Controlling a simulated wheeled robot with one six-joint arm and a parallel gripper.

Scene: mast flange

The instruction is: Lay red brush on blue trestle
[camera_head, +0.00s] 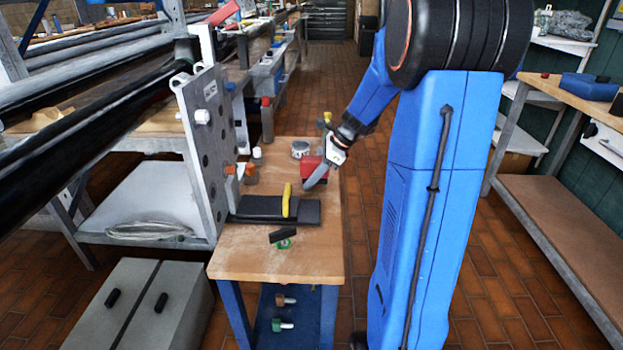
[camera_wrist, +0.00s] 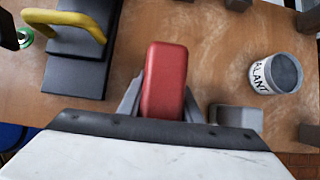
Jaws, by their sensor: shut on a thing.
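The red brush (camera_wrist: 164,80) is a rounded red block between the two grey fingers of my gripper (camera_wrist: 160,100) in the wrist view. In the head view the brush (camera_head: 312,165) shows as red beside my gripper (camera_head: 322,170), over the back right of a wooden-topped bench. That bench, the blue trestle (camera_head: 260,270), has blue legs. My gripper is shut on the brush. I cannot tell whether the brush touches the top. The brush's underside is hidden.
A black float with a yellow handle (camera_head: 287,200) lies mid-bench. A labelled tin (camera_wrist: 275,74) stands right of the brush in the wrist view. A grey upright plate (camera_head: 203,150) borders the bench's left side. The front of the top is mostly clear.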

